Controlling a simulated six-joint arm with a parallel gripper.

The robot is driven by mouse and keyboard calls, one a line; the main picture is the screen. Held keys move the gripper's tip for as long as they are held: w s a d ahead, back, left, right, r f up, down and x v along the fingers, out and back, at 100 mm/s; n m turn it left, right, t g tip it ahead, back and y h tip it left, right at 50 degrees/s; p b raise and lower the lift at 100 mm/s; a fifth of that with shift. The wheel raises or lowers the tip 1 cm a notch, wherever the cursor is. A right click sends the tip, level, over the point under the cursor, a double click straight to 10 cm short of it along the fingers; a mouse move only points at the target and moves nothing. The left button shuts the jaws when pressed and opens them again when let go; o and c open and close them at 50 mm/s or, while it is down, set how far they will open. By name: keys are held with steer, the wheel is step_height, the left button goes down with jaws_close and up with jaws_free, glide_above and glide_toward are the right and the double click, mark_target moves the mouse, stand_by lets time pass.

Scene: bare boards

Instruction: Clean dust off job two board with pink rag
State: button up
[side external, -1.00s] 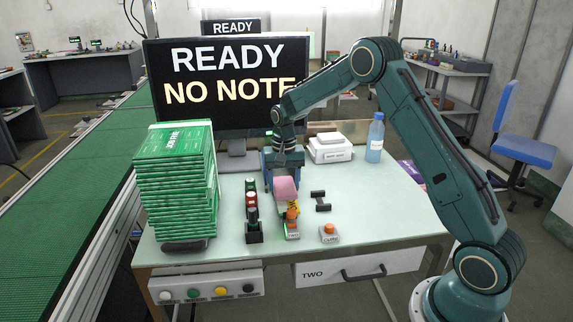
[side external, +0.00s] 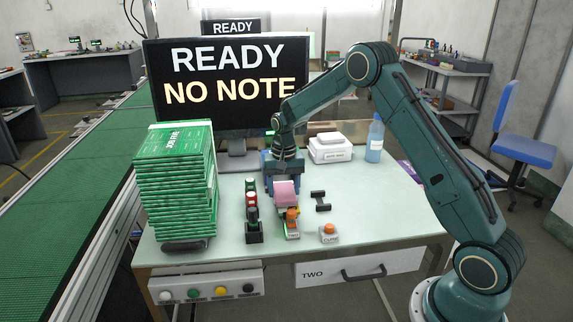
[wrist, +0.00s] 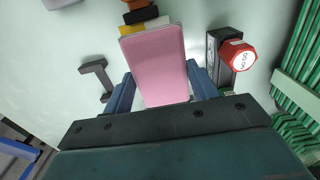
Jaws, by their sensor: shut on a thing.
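The pink rag (side external: 286,188) is a folded block in front of my gripper (side external: 284,179) on the pale bench. In the wrist view the pink rag (wrist: 155,65) sits between my two blue fingers (wrist: 161,88), which are shut on it. I cannot tell whether it is clear of the bench. I cannot pick out a job two board or any dust.
A black holder with red and green-topped pieces (side external: 252,215) stands left of the rag. An orange-topped piece (side external: 292,215) is just in front of it. A monitor (side external: 230,85) stands behind.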

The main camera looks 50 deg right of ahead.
mark_target(283, 186)
steer(key=shift+f, duration=0.75)
stand_by(1.4)
steer(key=shift+w+d, duration=0.1)
steer(key=shift+w, duration=0.05)
steer(key=shift+w+d, duration=0.8)
steer(key=shift+s+a, duration=0.35)
stand_by(0.5)
steer(key=shift+s+a, duration=0.15)
steer(key=shift+r, duration=0.15)
stand_by(0.3)
